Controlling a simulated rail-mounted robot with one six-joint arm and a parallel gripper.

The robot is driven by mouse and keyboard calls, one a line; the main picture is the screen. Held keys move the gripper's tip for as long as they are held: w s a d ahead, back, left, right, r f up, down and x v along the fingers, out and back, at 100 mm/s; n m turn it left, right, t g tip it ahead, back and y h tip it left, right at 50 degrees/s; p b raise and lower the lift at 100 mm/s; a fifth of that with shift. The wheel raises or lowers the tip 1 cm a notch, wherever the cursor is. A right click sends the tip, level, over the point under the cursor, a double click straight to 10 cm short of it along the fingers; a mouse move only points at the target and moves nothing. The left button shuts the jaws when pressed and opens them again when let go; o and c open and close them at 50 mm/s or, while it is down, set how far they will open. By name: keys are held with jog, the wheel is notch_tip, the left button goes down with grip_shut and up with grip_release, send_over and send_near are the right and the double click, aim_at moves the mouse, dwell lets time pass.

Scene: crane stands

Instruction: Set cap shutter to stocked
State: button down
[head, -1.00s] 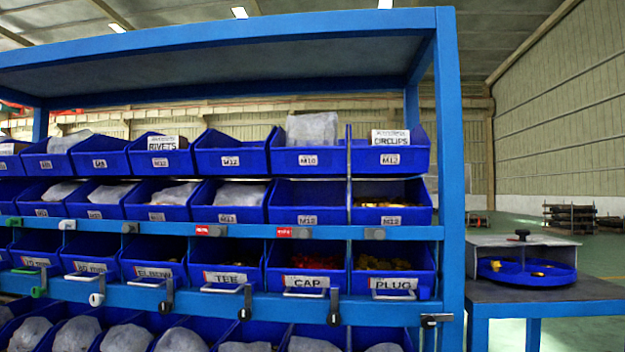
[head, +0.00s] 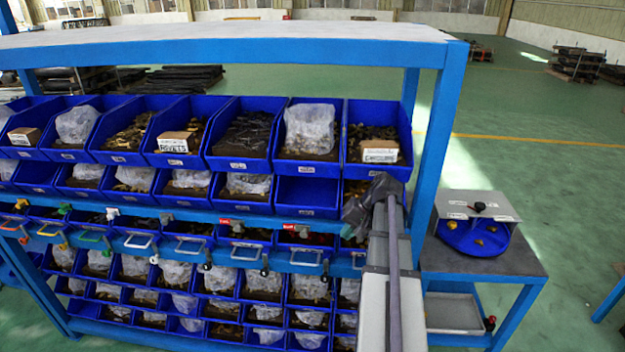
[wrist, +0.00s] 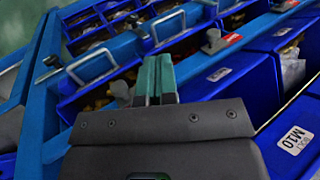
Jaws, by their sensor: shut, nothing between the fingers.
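The cap shutter's grey knob (head: 303,232) stands on the blue rail above the cap bin, with a red tag just to its left in the head view. In the wrist view this knob (wrist: 211,41) appears beyond my fingers, up and to the right, with its red tag beside it. My gripper (wrist: 157,78) has its teal fingers together and empty. They are apart from the cap knob and lie nearer the plain grey knob (wrist: 121,91) of the neighbouring plug column. The cap bin's label and part of its front are hard to make out.
Similar knobs, white pull handles (head: 306,257) and hanging latches line the rack (head: 440,150). Bins with parts and bags stand above and below the rail. A side table (head: 480,268) with a blue round tray (head: 455,240) is at the right.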

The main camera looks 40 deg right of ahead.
notch_tip(320, 180, up, 6)
jog(key=d+t+p, duration=0.1)
jog(key=d+p, duration=0.1)
jog(key=d, duration=0.1)
jog(key=t+y+b, duration=0.1)
jog(key=y+b, duration=0.1)
jog(key=b, duration=1)
send_near(307, 233)
jog(key=x, duration=0.7)
jog(key=shift+a+f, duration=0.1)
jog(key=shift+f, duration=0.05)
jog(key=shift+w+a, duration=0.1)
jog(key=shift+w, duration=0.05)
